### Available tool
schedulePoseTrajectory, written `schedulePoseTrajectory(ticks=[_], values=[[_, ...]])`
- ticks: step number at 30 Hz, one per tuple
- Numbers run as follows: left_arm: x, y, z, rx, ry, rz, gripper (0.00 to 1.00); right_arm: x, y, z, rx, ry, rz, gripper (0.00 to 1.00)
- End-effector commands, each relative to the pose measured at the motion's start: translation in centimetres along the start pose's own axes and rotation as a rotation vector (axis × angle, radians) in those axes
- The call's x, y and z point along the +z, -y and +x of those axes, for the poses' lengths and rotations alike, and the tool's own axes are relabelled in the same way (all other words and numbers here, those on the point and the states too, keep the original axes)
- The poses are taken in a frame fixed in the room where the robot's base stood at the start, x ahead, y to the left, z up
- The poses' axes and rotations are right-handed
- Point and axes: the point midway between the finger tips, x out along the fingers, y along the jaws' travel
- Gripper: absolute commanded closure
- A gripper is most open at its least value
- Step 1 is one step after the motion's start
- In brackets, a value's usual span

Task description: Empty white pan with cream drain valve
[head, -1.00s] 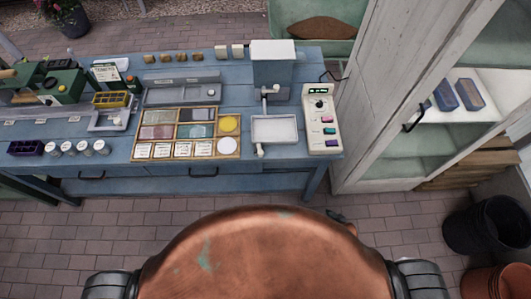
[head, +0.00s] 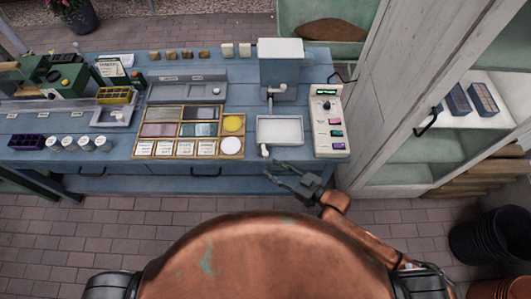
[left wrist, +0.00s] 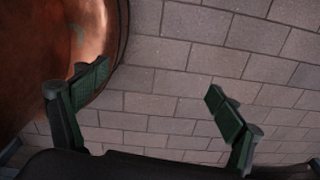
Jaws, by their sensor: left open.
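The white pan (head: 280,131) sits on the blue bench, below the white-topped dispenser. Its cream drain valve (head: 264,150) is at the pan's front left corner. The pan's inside looks pale; I cannot tell whether it holds anything. My right gripper (head: 272,171) is open and empty, just in front of the bench edge, below the pan and apart from the valve. My left gripper (left wrist: 158,82) shows only in the left wrist view, open and empty above the brick floor beside my copper body.
The dispenser (head: 281,66) stands behind the pan. A cream control box (head: 327,122) stands to its right and a sectioned wooden tray (head: 190,133) to its left. A white cabinet (head: 385,90) with a black handle is at the right. The floor before the bench is clear.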

Motion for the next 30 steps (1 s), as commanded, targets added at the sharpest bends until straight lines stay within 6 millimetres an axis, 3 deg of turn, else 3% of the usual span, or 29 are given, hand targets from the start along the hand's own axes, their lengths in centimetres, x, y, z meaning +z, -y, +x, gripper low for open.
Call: schedulePoseTrajectory(ticks=[13, 24, 30], values=[[-1.0, 0.1, 0.0, -0.001, -0.012, 0.002, 0.12, -1.2, -3.3, -1.0, -0.017, -0.181, -0.017, 0.66], [-1.2, 0.1, -0.5, -0.001, -0.015, 0.002, 0.12, -2.2, -3.2, 4.2, -0.017, -0.184, -0.015, 0.66], [-1.1, 0.1, -0.6, -0.001, -0.015, 0.002, 0.12, -2.4, -3.2, 6.0, -0.016, -0.182, -0.016, 0.66]])
